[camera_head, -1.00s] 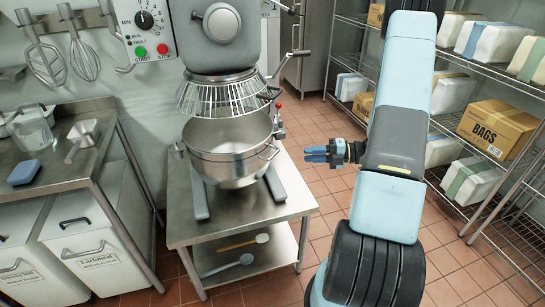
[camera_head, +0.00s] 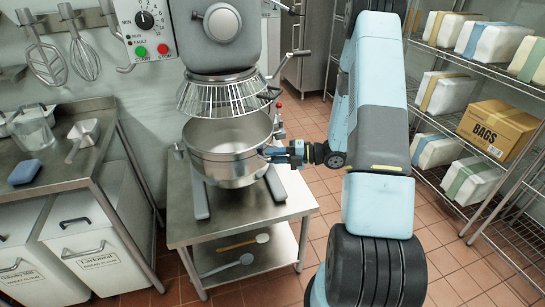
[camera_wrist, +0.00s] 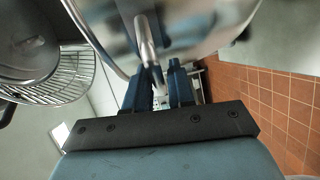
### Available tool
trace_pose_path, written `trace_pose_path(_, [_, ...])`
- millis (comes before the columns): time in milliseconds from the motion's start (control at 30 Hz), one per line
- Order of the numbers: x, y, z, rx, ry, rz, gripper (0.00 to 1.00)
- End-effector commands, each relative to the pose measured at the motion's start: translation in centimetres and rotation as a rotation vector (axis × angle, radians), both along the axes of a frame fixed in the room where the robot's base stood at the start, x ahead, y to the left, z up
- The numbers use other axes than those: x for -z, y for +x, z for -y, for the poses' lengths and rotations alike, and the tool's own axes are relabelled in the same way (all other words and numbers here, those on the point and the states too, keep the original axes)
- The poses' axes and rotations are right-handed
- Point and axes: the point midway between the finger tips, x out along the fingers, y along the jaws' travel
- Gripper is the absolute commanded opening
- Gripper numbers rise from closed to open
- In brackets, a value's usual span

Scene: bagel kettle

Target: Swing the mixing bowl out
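The steel mixing bowl (camera_head: 228,160) sits under the wire guard (camera_head: 222,95) of the mixer, on the low steel stand. In the wrist view its shiny wall (camera_wrist: 190,22) fills the top. My gripper (camera_head: 272,153) is at the bowl's right side, level with its side handle. In the wrist view my gripper's two blue fingers (camera_wrist: 160,82) stand apart. The handle bar (camera_wrist: 147,42) reaches down between the fingertips, with some gap showing beside it. I cannot tell whether either finger touches it. The handle is mostly hidden behind the fingers in the head view.
The mixer head (camera_head: 220,35) is above the guard. A steel table (camera_head: 50,175) with a scoop (camera_head: 84,135) and blue sponge (camera_head: 24,172) stands left. Wire shelves with boxes (camera_head: 497,128) stand right. Tiled floor (camera_head: 318,215) lies between the stand and my arm.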

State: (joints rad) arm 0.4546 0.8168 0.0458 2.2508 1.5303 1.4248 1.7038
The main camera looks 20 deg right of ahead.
Motion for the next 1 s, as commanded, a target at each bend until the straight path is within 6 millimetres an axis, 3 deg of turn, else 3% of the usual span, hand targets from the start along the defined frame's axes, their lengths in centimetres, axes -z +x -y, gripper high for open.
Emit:
trace_pose_path(300, [0.02,0.07,-0.17,0.0,0.0,0.0,0.23])
trace_pose_path(567, [0.05,0.06,-0.15,0.0,-0.001,0.0,0.0])
trace_pose_path(1000, [0.13,0.02,-0.42,0.0,-0.002,-0.002,0.0])
